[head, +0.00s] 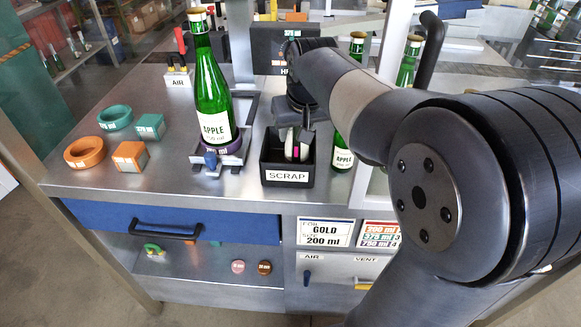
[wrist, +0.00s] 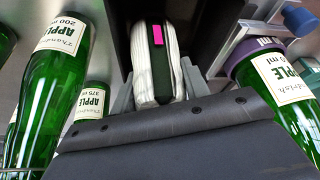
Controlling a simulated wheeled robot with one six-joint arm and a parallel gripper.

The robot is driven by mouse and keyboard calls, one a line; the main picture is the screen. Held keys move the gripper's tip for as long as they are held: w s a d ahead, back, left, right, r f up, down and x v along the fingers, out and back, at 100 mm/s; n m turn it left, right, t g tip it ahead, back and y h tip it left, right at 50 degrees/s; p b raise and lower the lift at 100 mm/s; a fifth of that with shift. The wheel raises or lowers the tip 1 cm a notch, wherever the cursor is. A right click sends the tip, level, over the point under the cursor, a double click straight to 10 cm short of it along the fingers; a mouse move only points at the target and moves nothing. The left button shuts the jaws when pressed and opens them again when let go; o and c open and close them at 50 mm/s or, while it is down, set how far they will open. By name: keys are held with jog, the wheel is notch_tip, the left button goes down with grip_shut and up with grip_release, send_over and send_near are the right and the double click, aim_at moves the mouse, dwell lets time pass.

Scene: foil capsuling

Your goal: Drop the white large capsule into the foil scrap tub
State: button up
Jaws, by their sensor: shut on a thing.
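The white large capsule (head: 290,150) is in my gripper (head: 298,137), low over the opening of the foil scrap tub (head: 270,163). The tub is a black open box with a SCRAP label on its front. In the wrist view the white capsule (wrist: 168,62) shows between the grey fingertips (wrist: 158,92), with a dark band and a pink mark along its middle. My gripper is shut on it. Dark tub walls (wrist: 205,25) lie around it in that view. The capsule's lower end and the tub floor are hidden.
A green APPLE bottle (head: 210,90) stands in a purple ring fixture left of the tub. Other green bottles (head: 343,150) stand close on the right. Teal and orange rings and blocks (head: 115,117) lie at the left. A blue drawer (head: 180,222) is below.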

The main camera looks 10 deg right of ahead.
jog(key=shift+f, duration=0.45)
jog(key=o, duration=0.7)
jog(key=shift+r, duration=0.1)
jog(key=shift+s+r, duration=0.1)
jog(key=shift+r, duration=0.4)
jog(key=v, duration=0.9)
jog(key=shift+s+a+r, duration=0.1)
jog(key=shift+s+r, duration=0.15)
jog(key=shift+r, duration=0.1)
jog(key=shift+f, duration=0.1)
